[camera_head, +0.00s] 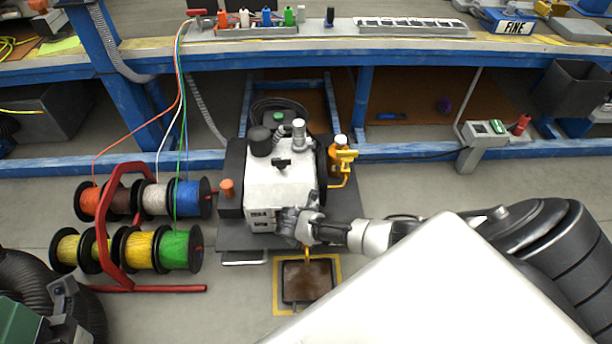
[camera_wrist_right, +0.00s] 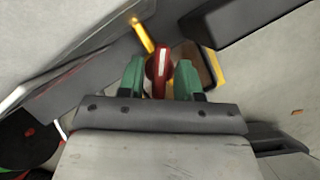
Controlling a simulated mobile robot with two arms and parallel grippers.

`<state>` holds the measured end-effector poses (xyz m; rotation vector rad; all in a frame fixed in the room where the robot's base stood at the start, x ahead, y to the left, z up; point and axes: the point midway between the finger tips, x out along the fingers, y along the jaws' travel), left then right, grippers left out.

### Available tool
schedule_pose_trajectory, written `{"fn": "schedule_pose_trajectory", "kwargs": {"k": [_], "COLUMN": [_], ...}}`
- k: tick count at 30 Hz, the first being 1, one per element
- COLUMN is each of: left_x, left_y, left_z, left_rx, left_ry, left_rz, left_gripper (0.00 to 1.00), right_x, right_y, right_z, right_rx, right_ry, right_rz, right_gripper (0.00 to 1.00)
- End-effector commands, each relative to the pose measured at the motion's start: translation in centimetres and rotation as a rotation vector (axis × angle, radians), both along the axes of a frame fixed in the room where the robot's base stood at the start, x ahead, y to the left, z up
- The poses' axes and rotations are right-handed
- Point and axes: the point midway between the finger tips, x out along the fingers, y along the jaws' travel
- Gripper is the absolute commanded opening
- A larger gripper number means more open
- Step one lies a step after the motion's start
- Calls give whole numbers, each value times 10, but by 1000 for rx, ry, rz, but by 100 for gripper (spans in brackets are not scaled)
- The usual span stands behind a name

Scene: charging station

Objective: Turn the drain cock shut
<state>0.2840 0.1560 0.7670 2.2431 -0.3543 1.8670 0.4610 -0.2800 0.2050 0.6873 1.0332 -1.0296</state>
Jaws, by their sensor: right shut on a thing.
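The drain cock's red handle (camera_wrist_right: 159,72) with a pale stripe shows in the right wrist view, between the green fingertips of my right gripper (camera_wrist_right: 160,78). The gripper is shut on it. A yellow brass spout (camera_wrist_right: 143,36) runs beside the handle. In the head view my right gripper (camera_head: 303,226) is at the low front of the white machine (camera_head: 280,185) and hides the handle; the brass spout (camera_head: 307,254) shows below it. My left gripper (camera_head: 62,312) is partly in view at the lower left, away from the machine; its opening cannot be made out.
A brown drip pan (camera_head: 307,282) lies in a yellow floor outline under the spout. A red rack of cable spools (camera_head: 125,228) stands left of the machine. A blue-framed workbench (camera_head: 330,48) runs behind. A grey post with a red knob (camera_head: 488,145) stands at the right.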

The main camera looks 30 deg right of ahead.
Motion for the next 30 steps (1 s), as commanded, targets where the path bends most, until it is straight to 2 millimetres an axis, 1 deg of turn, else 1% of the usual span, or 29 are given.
{"fn": "schedule_pose_trajectory", "kwargs": {"k": [1, 3, 9, 18, 24, 30], "left_x": [-2, -5, -4, -4, -4, -4], "left_y": [0, 1, 1, 1, 0, 0], "left_z": [2, 0, 9, 13, 13, 12], "left_rx": [0, -2, -2, -2, -3, -2], "left_ry": [18, 31, 26, 26, 26, 27], "left_rz": [-1, -2, -1, -1, -2, -2], "left_gripper": [40, 40, 40, 40, 40, 40], "right_x": [0, 0, 1, 2, 2, 2], "right_y": [1, 1, 1, 1, 1, 0], "right_z": [4, 3, 1, 0, -1, -1], "right_rx": [1, 1, 1, 1, 0, -1], "right_ry": [3, 2, 4, 3, 3, 2], "right_rz": [-49, -116, -306, -586, -746, -864], "right_gripper": [11, 11, 11, 11, 11, 11]}}
